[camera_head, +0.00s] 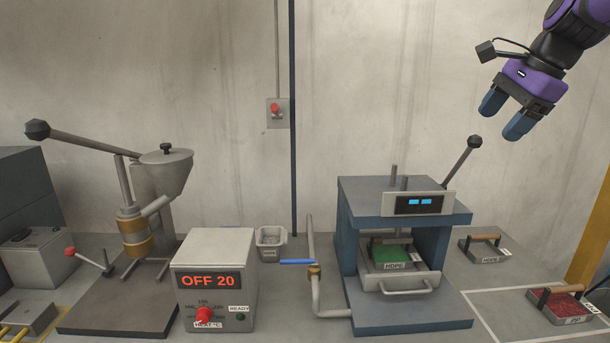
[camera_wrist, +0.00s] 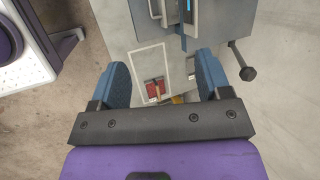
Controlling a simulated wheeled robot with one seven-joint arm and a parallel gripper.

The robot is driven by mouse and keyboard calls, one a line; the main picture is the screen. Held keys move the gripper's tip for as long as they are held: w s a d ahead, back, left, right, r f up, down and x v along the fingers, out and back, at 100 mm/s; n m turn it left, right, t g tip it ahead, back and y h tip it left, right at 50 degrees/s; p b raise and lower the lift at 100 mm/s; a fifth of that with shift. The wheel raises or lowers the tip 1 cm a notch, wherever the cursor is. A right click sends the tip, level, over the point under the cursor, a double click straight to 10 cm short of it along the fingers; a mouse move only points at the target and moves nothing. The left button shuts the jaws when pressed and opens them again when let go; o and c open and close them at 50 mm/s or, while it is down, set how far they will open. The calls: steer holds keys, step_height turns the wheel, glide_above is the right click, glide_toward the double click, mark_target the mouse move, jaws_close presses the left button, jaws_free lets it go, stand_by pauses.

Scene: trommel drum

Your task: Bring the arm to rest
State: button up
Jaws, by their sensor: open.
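My gripper (camera_head: 507,116) is at the upper right of the head view, raised in the air above the right side of the bench. Its two blue fingers are apart with nothing between them. In the wrist view my gripper (camera_wrist: 164,82) points down, and its open fingers frame the bench far below. My purple wrist and part of my arm show at the top right corner of the head view. The rest of the arm is outside the frame.
A blue press (camera_head: 405,216) with a raised lever (camera_head: 461,158) stands below and left of my gripper. A tray of red pieces (camera_head: 566,304) and an HDPE tray (camera_head: 484,251) lie right of it. A control box (camera_head: 214,260) reads OFF 20. Open air surrounds my gripper.

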steer(key=s+a+f+n+h, duration=0.1)
steer(key=s+f+n, duration=0.2)
steer(key=s+n, duration=0.2)
steer(key=s+a+f+n+h, duration=0.1)
steer(key=s+f+n, duration=0.3)
steer(key=s, duration=0.6)
steer(key=s+a+f+n+t+h, duration=0.1)
steer(key=s+a+f+n, duration=0.1)
steer(key=s+n, duration=0.5)
steer(key=shift+s+a+f+n, duration=0.3)
steer(key=shift+s+a+f, duration=0.1)
steer(key=shift+s+f, duration=0.45)
steer(key=shift+w, duration=0.1)
